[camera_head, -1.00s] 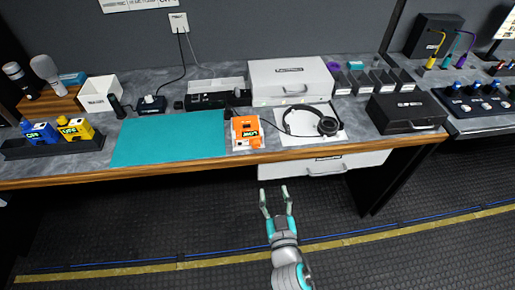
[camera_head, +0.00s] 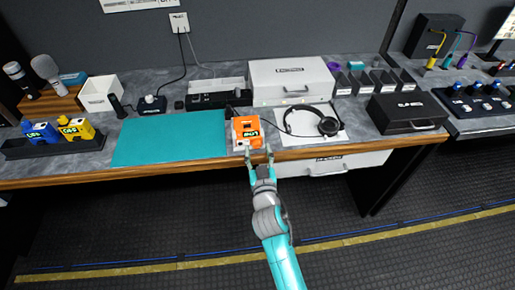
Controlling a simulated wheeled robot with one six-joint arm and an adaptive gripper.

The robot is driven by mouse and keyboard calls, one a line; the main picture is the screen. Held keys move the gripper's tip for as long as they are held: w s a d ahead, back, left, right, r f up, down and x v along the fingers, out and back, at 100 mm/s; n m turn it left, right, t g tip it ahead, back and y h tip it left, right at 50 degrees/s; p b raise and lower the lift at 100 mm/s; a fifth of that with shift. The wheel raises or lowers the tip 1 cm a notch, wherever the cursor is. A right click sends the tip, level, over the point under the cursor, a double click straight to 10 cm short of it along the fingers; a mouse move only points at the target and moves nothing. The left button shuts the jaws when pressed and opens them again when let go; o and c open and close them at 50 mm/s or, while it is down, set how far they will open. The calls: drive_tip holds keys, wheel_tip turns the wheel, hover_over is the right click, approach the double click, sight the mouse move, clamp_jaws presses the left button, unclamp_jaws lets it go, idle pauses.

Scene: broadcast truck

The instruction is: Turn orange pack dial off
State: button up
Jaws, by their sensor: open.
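The orange pack (camera_head: 246,127) lies on a white sheet near the front edge of the desk, right of the teal mat. The fingers point toward the back of the desk. I cannot tell whether a fingertip touches the pack.
Headphones (camera_head: 328,126) lie on a white sheet right of the pack. A teal mat (camera_head: 170,140) lies to the left. A white case (camera_head: 290,80) and a black case (camera_head: 407,113) stand on the desk. An open drawer front (camera_head: 335,163) sits below the desk edge.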

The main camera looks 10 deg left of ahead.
drive_tip(key=shift+x, duration=0.8)
clamp_jaws()
drive_tip(key=shift+n, duration=0.7)
unclamp_jaws()
drive_tip(key=v, duration=1.2)
